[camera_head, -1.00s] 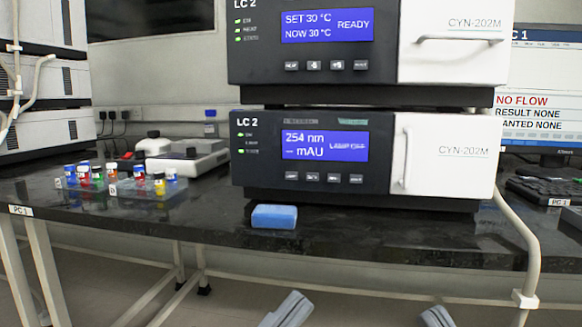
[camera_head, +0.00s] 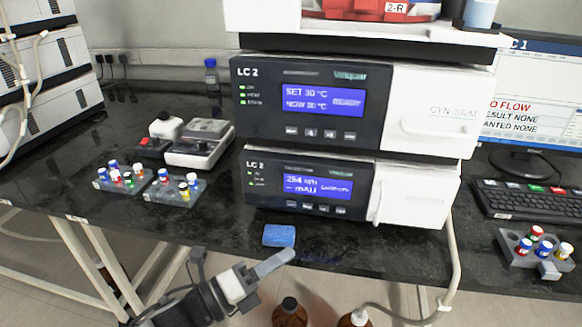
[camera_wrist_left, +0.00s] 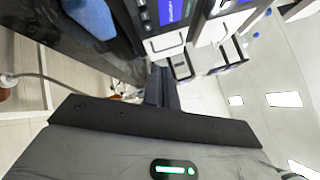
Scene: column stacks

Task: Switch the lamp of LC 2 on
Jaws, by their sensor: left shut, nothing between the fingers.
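The lower LC 2 unit (camera_head: 262,202) stands on the black bench. Its blue screen (camera_head: 317,187) reads 254 nm and mAU, with small lamp text at the right that is blurred now. A row of small buttons (camera_head: 318,208) runs below the screen. In the left wrist view a blue screen (camera_wrist_left: 172,10) shows at the top. My left gripper (camera_head: 284,259) is shut and empty, in front of the bench edge, below and left of the buttons and apart from them. Its fingers (camera_wrist_left: 160,88) point towards the equipment in the wrist view. My right gripper is out of view.
A blue sponge (camera_head: 279,235) lies before the lower unit, near my left fingertips. A second LC 2 unit (camera_head: 375,105) sits above, reading 30 °C. Vial racks (camera_head: 175,190) stand left, another rack (camera_head: 540,262) right beside a keyboard (camera_head: 530,200). Brown bottles (camera_head: 290,312) stand below the bench.

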